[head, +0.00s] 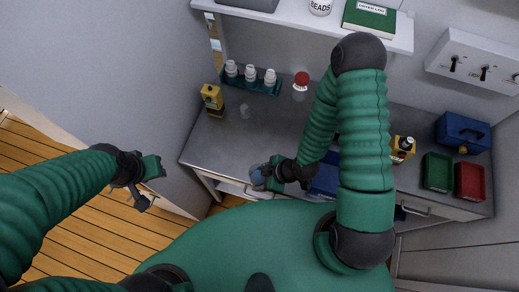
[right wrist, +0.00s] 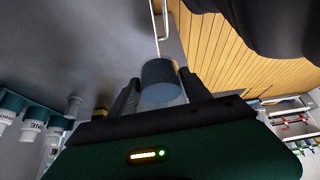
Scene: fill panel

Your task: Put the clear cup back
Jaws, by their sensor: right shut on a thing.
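My right gripper (head: 262,176) is shut on a bluish-grey, cup-like cylinder (right wrist: 160,78), held near the counter's front edge. In the right wrist view it sits between the two fingers (right wrist: 160,92), and its near end looks see-through. In the head view only a small part of the cup (head: 256,179) shows. A small clear cup-like thing (head: 245,111) stands on the grey counter (head: 215,145), in front of the teal rack. My left gripper (head: 146,192) hangs away from the counter at the left, with nothing visible in it; its jaw opening is unclear.
Green (head: 437,172) and red (head: 469,181) trays and a blue box (head: 462,132) are at the right. My right arm hides the counter's middle.

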